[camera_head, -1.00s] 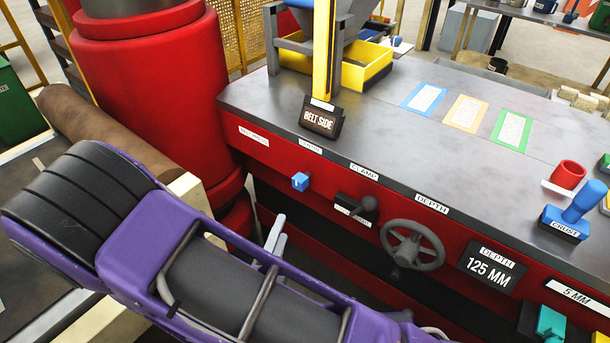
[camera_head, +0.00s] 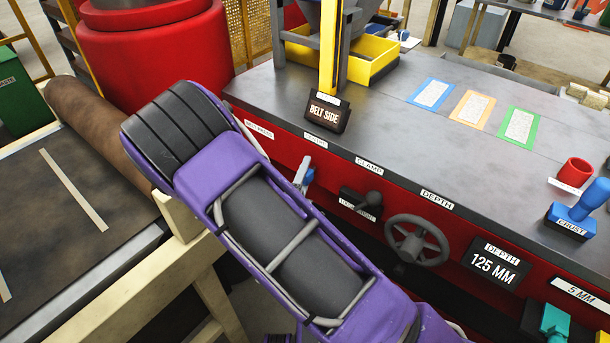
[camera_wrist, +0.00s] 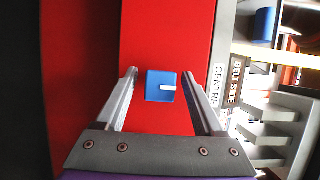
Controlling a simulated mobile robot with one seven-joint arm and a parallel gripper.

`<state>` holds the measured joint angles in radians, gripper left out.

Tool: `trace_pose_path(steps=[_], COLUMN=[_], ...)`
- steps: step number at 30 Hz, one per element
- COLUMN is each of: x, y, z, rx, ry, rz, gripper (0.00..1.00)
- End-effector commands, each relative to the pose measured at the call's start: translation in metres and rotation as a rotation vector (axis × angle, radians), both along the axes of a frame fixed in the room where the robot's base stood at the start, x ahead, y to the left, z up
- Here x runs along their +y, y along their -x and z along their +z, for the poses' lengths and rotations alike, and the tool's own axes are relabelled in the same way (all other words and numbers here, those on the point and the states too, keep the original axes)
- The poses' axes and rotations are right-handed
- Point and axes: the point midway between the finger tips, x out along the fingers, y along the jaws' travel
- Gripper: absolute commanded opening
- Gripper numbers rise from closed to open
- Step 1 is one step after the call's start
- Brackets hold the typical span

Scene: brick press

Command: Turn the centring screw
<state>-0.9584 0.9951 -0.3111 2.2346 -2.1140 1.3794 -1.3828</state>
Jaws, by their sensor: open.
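The centring screw is a small blue square knob (camera_wrist: 161,87) with a white mark, on the red front panel beside the "CENTRE" label (camera_wrist: 217,88). My gripper (camera_wrist: 160,75) is open in the wrist view, with one finger on each side of the knob and a clear gap to both; whether the fingertips reach its depth I cannot tell. In the head view my gripper's grey fingers (camera_head: 303,174) are at the panel below the label, and only a bit of the blue knob (camera_head: 309,177) shows behind them. My purple arm hides part of the panel.
Right of the knob on the panel are a dark clamp lever (camera_head: 362,203) and a grey depth handwheel (camera_head: 417,240). A "BELT SIDE" sign (camera_head: 328,112) stands on the grey top above. A belt conveyor (camera_head: 60,215) lies at the left.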

Motion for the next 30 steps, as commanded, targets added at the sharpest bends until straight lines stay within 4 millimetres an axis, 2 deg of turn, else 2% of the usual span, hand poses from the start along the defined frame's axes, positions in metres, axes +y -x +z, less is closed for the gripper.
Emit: trace_pose_path(steps=[6, 7, 18, 30], x=[-0.0002, -0.0002, -0.0001, -0.0001], y=[-0.0004, -0.0003, -0.0001, 0.0001], z=[0.0, 0.0, 0.0001, -0.001], rx=[0.0, 0.0, 0.0, -0.027], ry=[0.0, 0.0, 0.0, -0.033], rz=[0.0, 0.0, 0.0, 0.0], gripper=[0.7, 0.66, 0.0, 0.0])
